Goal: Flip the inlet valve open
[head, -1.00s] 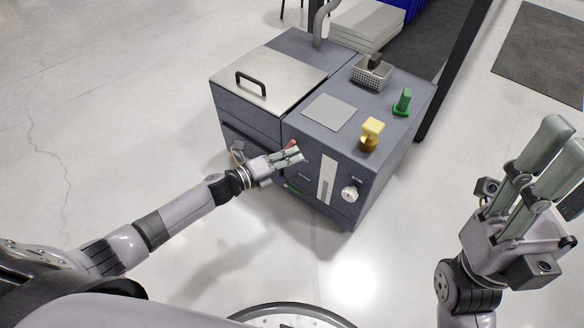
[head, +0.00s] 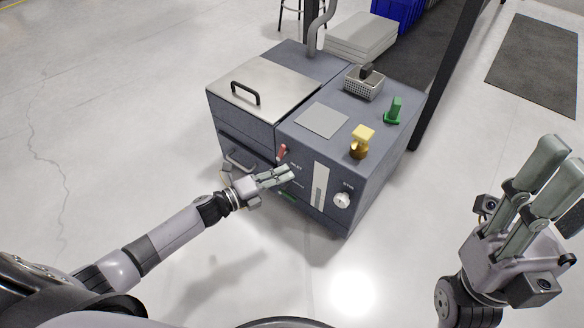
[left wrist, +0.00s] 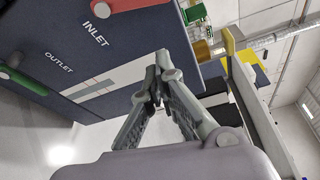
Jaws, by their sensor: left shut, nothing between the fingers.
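The inlet valve's red handle (head: 283,152) is on the front of the grey-blue machine (head: 310,135), above my left gripper. In the left wrist view its pinkish-red end (left wrist: 122,4) shows at the top edge beside the INLET label; the rest is cut off. In the head view the handle looks roughly upright. My left gripper (head: 291,174) is shut and empty, below and slightly right of the handle, apart from it. Its fingertips (left wrist: 160,66) meet in the left wrist view. My right gripper (head: 565,165) is raised at the right, fingers apart, empty, far from the machine.
A green outlet handle (left wrist: 22,81) is beside the OUTLET label, low on the front. A white gauge strip (head: 320,187) and a round knob (head: 342,200) are to the right. A yellow-topped brass part (head: 361,141) stands on top. Floor before the machine is clear.

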